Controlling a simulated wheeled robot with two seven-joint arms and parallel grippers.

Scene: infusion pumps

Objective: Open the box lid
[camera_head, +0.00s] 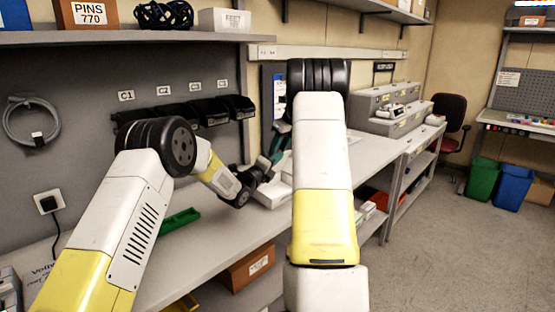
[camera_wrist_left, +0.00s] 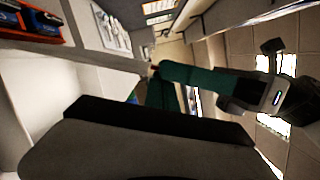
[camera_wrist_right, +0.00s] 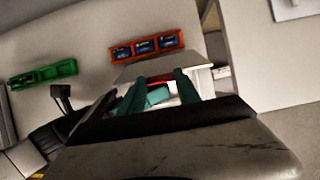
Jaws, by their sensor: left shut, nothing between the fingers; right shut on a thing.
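The white box (camera_head: 270,194) sits on the workbench, partly hidden behind my arms. Its pale lid (camera_wrist_right: 165,64) shows in the right wrist view as a flat panel, with a red patch below its edge. My right gripper's teal fingers (camera_wrist_right: 161,90) reach to this edge and are shut on the lid; the exact contact is hard to see. My left gripper (camera_wrist_left: 158,92) is shut and empty beside the box, whose white side (camera_wrist_left: 40,88) fills the left of the left wrist view. The right gripper (camera_wrist_left: 205,79) crosses close by there. In the head view, my right arm hides much of its gripper.
A green tray (camera_head: 180,219) lies on the bench left of the box. An orange tray with blue items (camera_wrist_right: 146,47) lies beyond the lid. Black bins (camera_head: 205,112) hang on the back wall. A cardboard box (camera_head: 250,268) is below the bench. Bench space right of my right arm is clear.

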